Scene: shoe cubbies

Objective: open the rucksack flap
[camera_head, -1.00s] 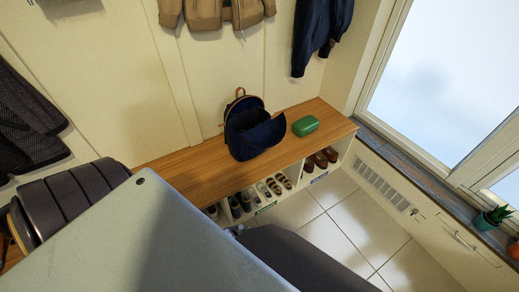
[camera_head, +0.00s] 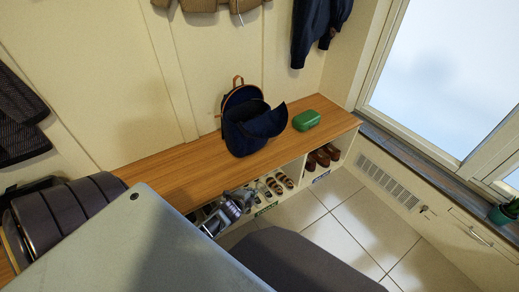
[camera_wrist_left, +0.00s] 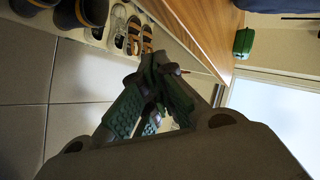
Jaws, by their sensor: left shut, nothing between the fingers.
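The navy rucksack (camera_head: 243,138) stands on the wooden bench, with a tan handle at its top. Its flap (camera_head: 266,122) sticks out from the body toward the front right, and a dark gap shows behind it. My left gripper (camera_head: 244,196) is in front of the bench edge, below and apart from the rucksack. In the left wrist view its fingers (camera_wrist_left: 155,72) are together with nothing between them. A dark blue patch at that view's top edge seems to be the rucksack's lower part (camera_wrist_left: 285,14). My right gripper is not in view.
A green case (camera_head: 306,120) lies on the bench (camera_head: 190,166) right of the rucksack. Shoes (camera_head: 318,158) fill the cubbies below. Jackets (camera_head: 318,30) hang above. A dark cushioned shape (camera_head: 65,210) is at the left. Tiled floor (camera_head: 345,225) lies open in front.

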